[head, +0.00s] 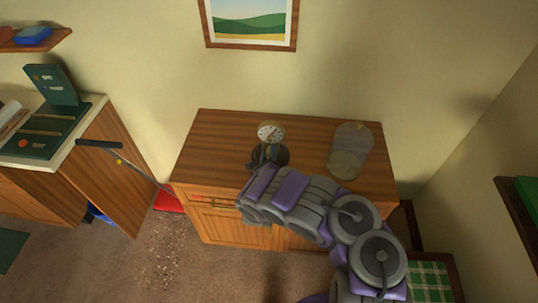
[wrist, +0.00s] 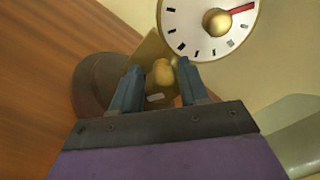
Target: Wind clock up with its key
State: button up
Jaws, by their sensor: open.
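The clock (head: 271,131) stands on the wooden cabinet, with a round white face above a dark round base (head: 281,157). In the wrist view its face (wrist: 188,36) has black marks, a red hand and a gold centre knob. A small gold knob-like part, likely the key (wrist: 162,73), sits below the face. My gripper (head: 262,156) is in front of the clock. In the wrist view its two blue-grey fingers (wrist: 159,67) are apart, one on each side of the gold part. I cannot tell whether either finger touches it.
A clear glass dome (head: 350,150) stands to the right on the cabinet top (head: 212,140). A framed picture (head: 250,22) hangs above on the wall. At left are a counter with a green case (head: 40,130) and a long-handled tool (head: 100,145). The cabinet's left top is clear.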

jog(key=shift+w, duration=0.1)
jog(key=shift+c, duration=0.3)
jog(key=c, duration=0.7)
jog(key=shift+f+m+b, duration=0.1)
jog(key=shift+m+b, duration=0.2)
jog(key=shift+b, duration=0.4)
